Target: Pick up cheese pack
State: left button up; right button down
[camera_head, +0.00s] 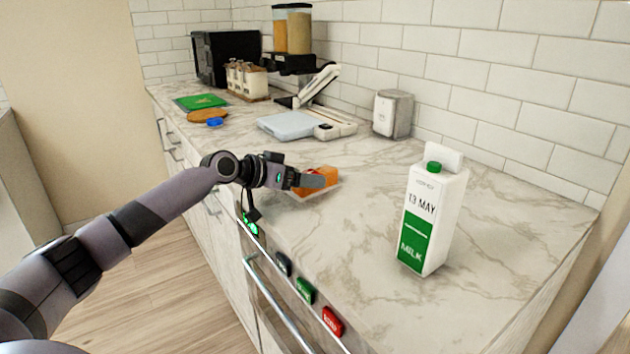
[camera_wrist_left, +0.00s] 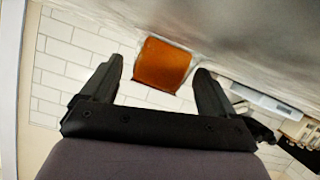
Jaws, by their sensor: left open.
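The cheese pack (camera_head: 327,174) is an orange block that sits on the marble countertop, partly hidden behind my left gripper in the head view. Something pale and flat shows under it. My left gripper (camera_head: 312,181) reaches in from the left, low over the counter, right at the pack. In the left wrist view, the orange block (camera_wrist_left: 162,65) appears between and beyond the two open black fingers (camera_wrist_left: 158,72). The fingers do not visibly close on it. My right gripper is not in view.
A milk carton (camera_head: 433,215) stands upright to the right on the counter (camera_head: 350,235). A white scale (camera_head: 290,125), a toaster-like box (camera_head: 393,114) and a green board (camera_head: 200,102) are farther back. Several coloured labels line the counter's front edge. Open counter lies between pack and milk.

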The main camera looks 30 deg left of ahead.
pick_arm(q)
jog(key=shift+c, duration=0.3)
jog(key=c, duration=1.4)
jog(key=shift+r, duration=0.1)
